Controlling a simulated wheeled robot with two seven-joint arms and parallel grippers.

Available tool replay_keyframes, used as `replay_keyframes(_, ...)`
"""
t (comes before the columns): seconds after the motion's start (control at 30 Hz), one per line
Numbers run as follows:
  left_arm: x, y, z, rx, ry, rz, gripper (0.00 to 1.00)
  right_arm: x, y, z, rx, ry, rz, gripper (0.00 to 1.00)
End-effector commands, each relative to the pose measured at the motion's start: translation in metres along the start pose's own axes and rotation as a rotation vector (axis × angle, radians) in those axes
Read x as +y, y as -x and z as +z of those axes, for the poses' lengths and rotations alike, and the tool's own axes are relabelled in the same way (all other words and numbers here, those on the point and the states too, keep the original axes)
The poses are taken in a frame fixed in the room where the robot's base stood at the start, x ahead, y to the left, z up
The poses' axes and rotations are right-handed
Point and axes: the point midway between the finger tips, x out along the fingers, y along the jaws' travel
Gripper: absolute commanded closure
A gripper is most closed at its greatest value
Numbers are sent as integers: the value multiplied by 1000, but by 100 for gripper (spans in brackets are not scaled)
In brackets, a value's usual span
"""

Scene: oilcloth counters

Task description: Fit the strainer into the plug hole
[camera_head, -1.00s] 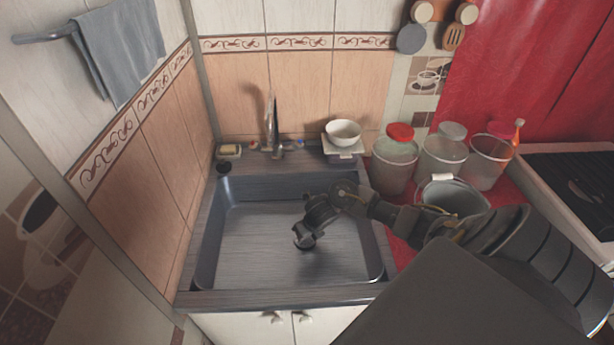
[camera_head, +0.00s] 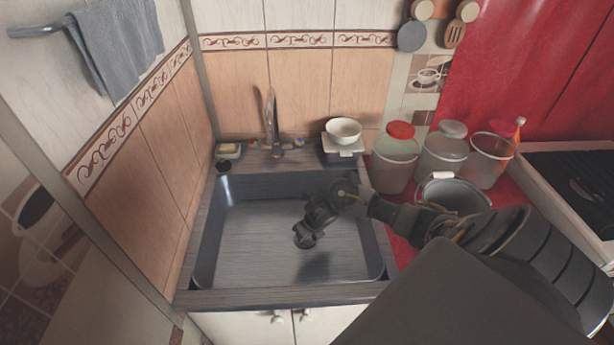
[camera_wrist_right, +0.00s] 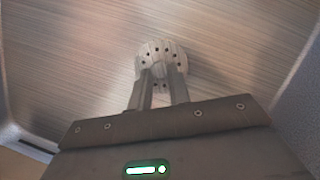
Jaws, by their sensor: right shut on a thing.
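The strainer (camera_wrist_right: 160,48) is a round, pale metal disc with several dark holes, seen in the right wrist view. My right gripper (camera_wrist_right: 161,75) is shut on the middle of the strainer. In the head view my right gripper (camera_head: 306,241) hangs down inside the dark sink basin (camera_head: 240,245), near its middle, and hides most of the strainer. Whether the strainer touches the basin floor is hard to tell. I cannot make out the plug hole in either view. My left gripper is not in view.
A tap (camera_head: 271,125) stands behind the basin. A white bowl (camera_head: 343,130) sits at the back right, and a soap dish (camera_head: 228,151) at the back left. Jars (camera_head: 396,160) and a bucket (camera_head: 453,193) stand right of the sink, near my arm. The basin's left side is clear.

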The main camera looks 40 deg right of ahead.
Motion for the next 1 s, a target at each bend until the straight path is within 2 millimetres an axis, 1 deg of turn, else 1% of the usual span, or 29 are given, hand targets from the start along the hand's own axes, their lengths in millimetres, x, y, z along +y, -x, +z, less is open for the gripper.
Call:
replay_keyframes(0.47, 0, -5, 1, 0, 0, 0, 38, 0, -5, -2, 0, 0, 0, 100)
replay_keyframes(0.83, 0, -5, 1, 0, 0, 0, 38, 0, -5, -2, 0, 0, 0, 100)
replay_keyframes(0.87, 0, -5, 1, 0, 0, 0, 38, 0, -5, -2, 0, 0, 0, 78)
replay_keyframes(1.0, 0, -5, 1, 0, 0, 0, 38, 0, -5, -2, 0, 0, 0, 60)
